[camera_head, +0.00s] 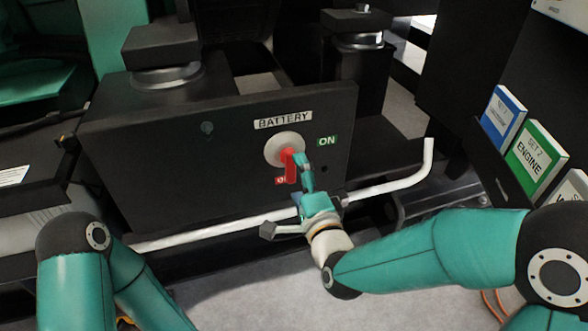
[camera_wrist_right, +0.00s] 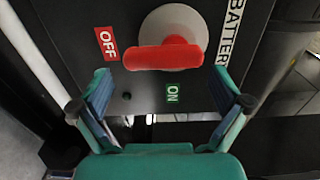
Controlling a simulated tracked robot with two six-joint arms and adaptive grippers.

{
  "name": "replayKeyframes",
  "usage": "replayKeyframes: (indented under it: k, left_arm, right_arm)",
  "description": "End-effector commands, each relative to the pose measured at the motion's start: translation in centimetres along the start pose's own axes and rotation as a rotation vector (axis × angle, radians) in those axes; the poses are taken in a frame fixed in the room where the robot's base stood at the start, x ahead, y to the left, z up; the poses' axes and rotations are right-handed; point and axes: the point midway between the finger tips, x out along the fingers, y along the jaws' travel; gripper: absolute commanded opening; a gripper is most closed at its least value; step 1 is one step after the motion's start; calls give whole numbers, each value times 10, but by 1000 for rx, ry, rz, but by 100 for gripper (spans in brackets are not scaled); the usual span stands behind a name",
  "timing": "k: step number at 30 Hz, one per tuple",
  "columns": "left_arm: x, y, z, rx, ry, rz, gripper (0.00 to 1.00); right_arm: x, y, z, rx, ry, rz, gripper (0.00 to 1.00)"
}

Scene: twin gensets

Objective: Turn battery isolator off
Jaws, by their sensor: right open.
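The battery isolator is a red handle (camera_head: 291,168) on a pale round disc (camera_head: 283,147), on a black panel (camera_head: 180,150) marked BATTERY. The handle points down, beside the red OFF label, which it and my gripper partly cover in the head view. My right gripper (camera_head: 303,170) is in front of the handle. Its fingers (camera_wrist_right: 168,90) are spread with nothing between them and look apart from the handle. My left gripper is out of view.
A white pipe (camera_head: 395,183) runs low across the front of the panel and bends up at the right. Colored manuals (camera_head: 538,150) stand in a holder at the right. Black mounts (camera_head: 162,55) stand behind the panel. Grey floor lies below.

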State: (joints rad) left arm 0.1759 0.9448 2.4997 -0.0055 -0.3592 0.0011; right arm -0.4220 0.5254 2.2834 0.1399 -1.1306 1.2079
Motion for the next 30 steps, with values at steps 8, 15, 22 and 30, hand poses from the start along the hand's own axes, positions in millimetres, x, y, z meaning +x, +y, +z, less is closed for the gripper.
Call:
replayKeyframes:
  k: [8,15,22,30]
  left_arm:
    - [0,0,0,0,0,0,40]
    - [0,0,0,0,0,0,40]
    - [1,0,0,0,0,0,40]
    - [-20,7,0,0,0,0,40]
  right_arm:
    - [-37,1,0,1,0,2,100]
    - [-41,1,0,2,1,2,100]
    - [-41,1,0,1,1,2,100]
    - [-40,-16,-11,4,23,13,100]
